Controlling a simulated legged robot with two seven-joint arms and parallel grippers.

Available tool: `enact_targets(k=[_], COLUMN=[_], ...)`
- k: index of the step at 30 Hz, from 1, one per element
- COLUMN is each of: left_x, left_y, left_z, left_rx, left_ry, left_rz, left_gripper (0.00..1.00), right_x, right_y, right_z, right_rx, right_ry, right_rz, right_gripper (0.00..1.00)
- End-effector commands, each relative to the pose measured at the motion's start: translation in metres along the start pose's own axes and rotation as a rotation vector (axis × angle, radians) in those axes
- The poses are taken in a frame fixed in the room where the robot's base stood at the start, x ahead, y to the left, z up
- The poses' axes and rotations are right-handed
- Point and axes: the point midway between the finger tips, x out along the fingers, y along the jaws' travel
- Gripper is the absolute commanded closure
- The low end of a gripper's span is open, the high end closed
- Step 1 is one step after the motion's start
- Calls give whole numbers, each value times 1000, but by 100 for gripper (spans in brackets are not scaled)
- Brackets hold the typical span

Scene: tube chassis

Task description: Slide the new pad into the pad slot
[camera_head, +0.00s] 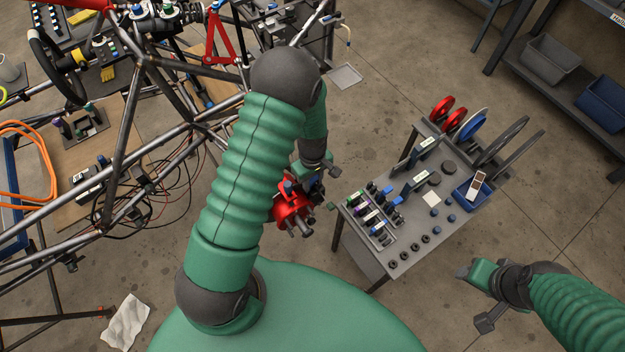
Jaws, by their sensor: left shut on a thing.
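My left gripper (318,178) is beside a red caliper-like part (291,206) in the middle of the view. It is shut on a small part that its own fingers mostly hide, so I cannot tell whether that is the new pad. The red part has dark round ends. I cannot make out the pad slot in it, nor whether the held part touches it. My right gripper (474,298) is at the lower right, apart from the table, with its fingers spread and nothing between them.
A grey parts table (465,217) stands right of my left gripper, with several small parts, a blue tray (470,193) and upright discs. The tube chassis (130,190) fills the left, with loose cables. A shelf with bins is at upper right. Floor shows between chassis and table.

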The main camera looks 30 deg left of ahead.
Motion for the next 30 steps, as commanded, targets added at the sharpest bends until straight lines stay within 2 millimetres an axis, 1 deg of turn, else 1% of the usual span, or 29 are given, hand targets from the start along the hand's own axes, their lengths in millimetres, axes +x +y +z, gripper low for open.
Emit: enact_targets(k=[11, 18, 25, 30], left_x=[0, 7, 2, -8], left_y=[0, 0, 0, 0], left_z=[0, 0, 0, 0], left_rx=[0, -1, 0, 0], left_ry=[0, 0, 0, 0], left_rz=[0, 0, 0, 0], left_gripper=[100, 100, 100, 100], right_x=[-1, 4, 0, -10], right_y=[0, 0, 0, 0], right_z=[0, 1, 0, -2], right_rx=[0, 0, 0, 0], right_ry=[0, 0, 0, 0], right_rz=[0, 0, 0, 0], right_gripper=[44, 44, 44, 44])
